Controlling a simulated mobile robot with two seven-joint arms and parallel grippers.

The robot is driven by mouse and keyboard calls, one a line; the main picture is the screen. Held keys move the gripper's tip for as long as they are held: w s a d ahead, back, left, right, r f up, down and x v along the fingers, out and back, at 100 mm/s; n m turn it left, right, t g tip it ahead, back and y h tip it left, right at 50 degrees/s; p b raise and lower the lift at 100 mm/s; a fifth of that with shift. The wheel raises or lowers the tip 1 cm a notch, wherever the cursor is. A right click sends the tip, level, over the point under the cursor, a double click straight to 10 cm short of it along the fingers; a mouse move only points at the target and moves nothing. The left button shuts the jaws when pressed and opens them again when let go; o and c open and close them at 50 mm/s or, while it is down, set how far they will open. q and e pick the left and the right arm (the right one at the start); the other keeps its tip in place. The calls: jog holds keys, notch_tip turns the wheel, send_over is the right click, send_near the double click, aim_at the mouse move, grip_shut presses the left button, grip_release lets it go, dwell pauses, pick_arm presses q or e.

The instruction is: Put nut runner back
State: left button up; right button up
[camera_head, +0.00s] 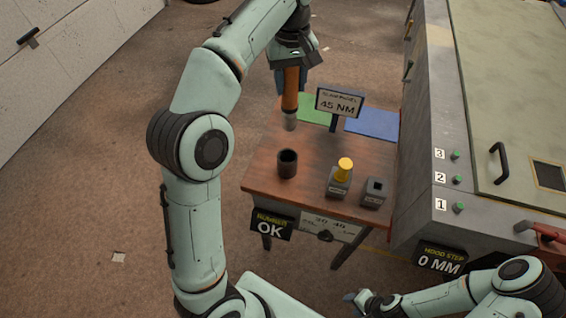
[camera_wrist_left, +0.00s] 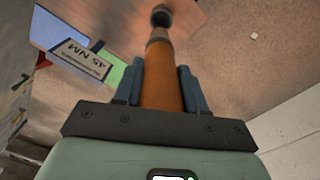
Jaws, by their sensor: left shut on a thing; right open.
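The nut runner (camera_head: 290,92), with an orange-brown body and a grey tip, hangs upright from my left gripper (camera_head: 290,72) above the left back part of the small wooden table (camera_head: 262,160). In the left wrist view my left gripper (camera_wrist_left: 160,90) is shut on the body of the nut runner (camera_wrist_left: 160,72), blue fingers on both sides. A dark round open holder (camera_head: 287,163) stands on the table, nearer the front than the tool tip and apart from it. My right gripper (camera_head: 362,298) is low at the bottom of the head view, open, away from the table.
A sign reading 45 NM (camera_head: 339,102) stands close right of the tool. A yellow-knobbed block (camera_head: 341,178) and a dark square socket block (camera_head: 374,191) stand at the table's front right. Green (camera_head: 315,110) and blue (camera_head: 372,124) patches lie behind. A grey machine (camera_head: 430,150) borders the right.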

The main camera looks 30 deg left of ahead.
aim_at(289, 107)
pick_arm(q)
jog(key=f+b, duration=0.1)
jog(key=f, duration=0.4)
jog(key=f+b, duration=0.1)
jog(key=f, duration=0.4)
jog(key=f+b, duration=0.1)
jog(key=f, duration=0.4)
jog(key=shift+s+b, duration=0.25)
jog(key=shift+b, duration=0.15)
grip_shut()
jog(key=shift+f+b, duration=0.45)
jog(key=shift+f, duration=1.8)
pick_arm(e)
jog(key=s+f, duration=0.6)
jog(key=shift+f+g, duration=0.15)
jog(key=shift+g, duration=0.25)
jog(key=shift+a, duration=0.1)
pick_arm(q)
jog(key=shift+w+f, duration=0.1)
jog(key=shift+f, duration=0.2)
jog(key=o, duration=1.2)
grip_release()
jog(key=shift+c, duration=0.2)
pick_arm(e)
jog(key=shift+f, duration=0.1)
